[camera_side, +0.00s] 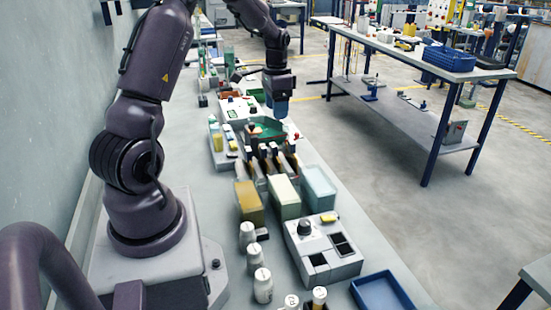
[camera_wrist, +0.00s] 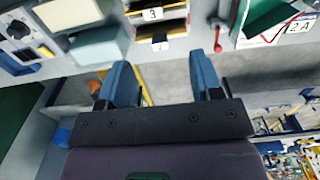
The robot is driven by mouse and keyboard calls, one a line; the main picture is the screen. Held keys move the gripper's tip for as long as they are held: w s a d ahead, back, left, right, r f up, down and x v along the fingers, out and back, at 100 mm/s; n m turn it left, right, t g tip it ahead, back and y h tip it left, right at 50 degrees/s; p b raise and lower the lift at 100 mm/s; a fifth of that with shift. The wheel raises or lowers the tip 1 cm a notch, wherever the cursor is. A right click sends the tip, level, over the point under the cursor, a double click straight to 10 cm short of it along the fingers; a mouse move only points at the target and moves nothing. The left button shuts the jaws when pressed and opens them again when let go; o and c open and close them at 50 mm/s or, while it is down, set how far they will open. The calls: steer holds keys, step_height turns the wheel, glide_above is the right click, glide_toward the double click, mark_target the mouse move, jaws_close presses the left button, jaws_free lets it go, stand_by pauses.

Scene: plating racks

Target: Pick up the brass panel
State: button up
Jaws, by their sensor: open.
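My gripper (camera_side: 279,106) hangs over the bench with its blue fingers apart and nothing between them. Its fingers also show in the wrist view (camera_wrist: 162,82). A rack with dark slots (camera_side: 272,160) stands on the bench, below and nearer the side camera than my gripper. Its slots show at the top of the wrist view, with numbered tags such as a "3" (camera_wrist: 152,14) and thin yellowish edges beside them. I cannot tell which of these, if any, is the brass panel; it is too small and partly hidden by the rack.
Near the rack stand a yellow tank (camera_side: 249,203), a cream tank (camera_side: 284,197) and a pale blue tank (camera_side: 319,188). A control box (camera_side: 322,252), white bottles (camera_side: 263,285) and a blue tray (camera_side: 383,292) are closer.

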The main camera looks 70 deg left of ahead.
mark_target(275, 144)
step_height(275, 144, down, 6)
steer(key=shift+d+f, duration=0.1)
steer(key=f, duration=0.4)
steer(key=shift+s+d+f, duration=0.15)
steer(key=shift+s+d, duration=0.15)
steer(key=shift+d, duration=0.05)
steer(key=shift+f, duration=0.4)
steer(key=c, duration=1)
steer(key=shift+c, duration=0.2)
step_height(275, 144, up, 10)
